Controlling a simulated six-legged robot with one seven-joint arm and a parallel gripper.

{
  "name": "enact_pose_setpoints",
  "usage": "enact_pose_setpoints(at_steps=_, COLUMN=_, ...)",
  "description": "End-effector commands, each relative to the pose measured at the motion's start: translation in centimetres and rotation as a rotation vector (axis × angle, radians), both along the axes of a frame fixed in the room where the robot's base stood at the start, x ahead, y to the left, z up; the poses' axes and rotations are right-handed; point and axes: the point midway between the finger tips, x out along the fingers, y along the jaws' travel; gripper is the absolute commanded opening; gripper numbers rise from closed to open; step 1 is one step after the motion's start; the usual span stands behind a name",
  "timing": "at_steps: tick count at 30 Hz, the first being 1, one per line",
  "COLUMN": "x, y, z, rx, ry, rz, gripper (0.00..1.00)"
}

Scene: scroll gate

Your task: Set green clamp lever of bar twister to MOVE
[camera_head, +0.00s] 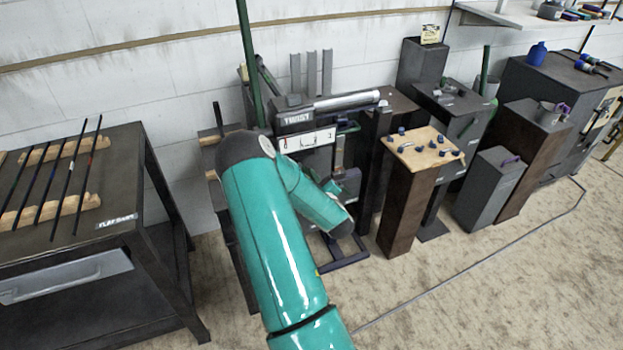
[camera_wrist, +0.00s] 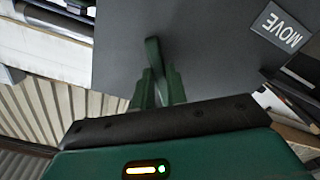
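The bar twister (camera_head: 297,117), a dark machine with a TWIST label, stands against the wall behind my teal arm in the head view. In the wrist view, the green clamp lever (camera_wrist: 153,52) rises in front of a flat grey surface. My gripper (camera_wrist: 159,86) has its two dark green fingers close together, one on each side of the lever, apparently shut on it. The lever's lower part is hidden between the fingers. A MOVE label (camera_wrist: 282,27) is on the grey surface at the upper right. My gripper and the lever are hidden in the head view.
A dark table (camera_head: 105,240) with several rods on wooden racks stands at left. To the right are a pedestal with a wooden board of small knobs (camera_head: 424,148), dark pedestals and a grey box (camera_head: 490,188). Floor at the front right is clear.

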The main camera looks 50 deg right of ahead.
Motion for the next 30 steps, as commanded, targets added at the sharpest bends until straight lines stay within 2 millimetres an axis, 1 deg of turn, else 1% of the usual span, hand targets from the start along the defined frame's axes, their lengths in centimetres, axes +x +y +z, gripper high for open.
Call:
enact_pose_setpoints(at_steps=8, x=0.0, y=0.0, z=0.0, rx=0.005, ry=-0.005, rz=0.0, gripper=0.0)
enact_pose_setpoints(at_steps=14, x=0.2, y=0.2, z=-0.1, rx=0.047, ry=-0.031, rz=-0.001, gripper=0.0)
enact_pose_setpoints(at_steps=20, x=0.5, y=0.8, z=-0.5, rx=0.145, ry=-0.089, rz=0.001, gripper=0.0)
enact_pose_setpoints(at_steps=30, x=1.4, y=2.4, z=-1.0, rx=0.404, ry=-0.244, rz=0.0, gripper=0.0)
